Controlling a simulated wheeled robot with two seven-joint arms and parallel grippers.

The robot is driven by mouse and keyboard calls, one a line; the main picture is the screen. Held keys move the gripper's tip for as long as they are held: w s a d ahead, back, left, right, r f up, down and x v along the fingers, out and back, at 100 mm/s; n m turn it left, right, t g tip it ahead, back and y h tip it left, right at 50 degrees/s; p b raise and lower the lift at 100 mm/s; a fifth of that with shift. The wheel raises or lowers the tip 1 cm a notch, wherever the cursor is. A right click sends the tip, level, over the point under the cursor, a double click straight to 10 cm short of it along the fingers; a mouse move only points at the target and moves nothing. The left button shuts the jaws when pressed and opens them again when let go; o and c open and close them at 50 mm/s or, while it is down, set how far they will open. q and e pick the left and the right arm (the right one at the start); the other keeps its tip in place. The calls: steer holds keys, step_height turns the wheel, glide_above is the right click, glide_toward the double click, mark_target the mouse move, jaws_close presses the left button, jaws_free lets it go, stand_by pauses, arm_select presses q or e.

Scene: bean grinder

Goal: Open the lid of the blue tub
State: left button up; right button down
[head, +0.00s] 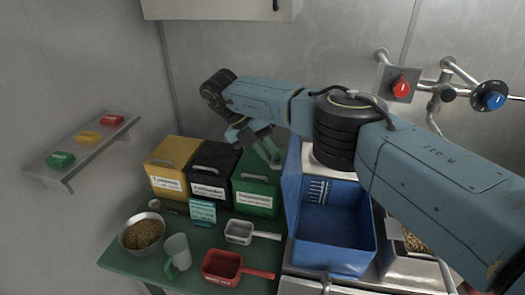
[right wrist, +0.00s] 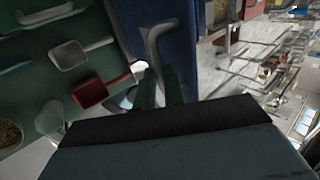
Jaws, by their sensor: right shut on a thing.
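The blue tub (head: 337,238) stands right of centre in the head view, and I can see into it from above. Its blue lid (head: 291,185) stands raised along the tub's left side; the lid also shows in the right wrist view (right wrist: 178,45). My right gripper (head: 268,150) is left of the raised lid, above the green box. In the right wrist view its fingers (right wrist: 155,90) are shut on the lid's grey handle (right wrist: 152,42). My right arm hides part of the tub's back and right side. My left gripper is not in view.
Yellow (head: 170,165), black (head: 211,170) and green (head: 256,190) boxes stand left of the tub. A white scoop (head: 238,231), red scoop (head: 222,266), cup (head: 177,252) and bowl of beans (head: 143,232) are in front.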

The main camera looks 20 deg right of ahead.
steer(key=shift+s+a+f, duration=0.1)
steer(key=shift+a+f, duration=0.05)
steer(key=shift+f, duration=0.4)
steer(key=c, duration=1.8)
jaws_free()
steer(key=o, duration=0.3)
steer(key=shift+w, duration=0.25)
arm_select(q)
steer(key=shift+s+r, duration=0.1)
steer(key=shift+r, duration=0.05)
arm_select(e)
steer(key=shift+s+r, duration=0.1)
steer(key=shift+r, duration=0.1)
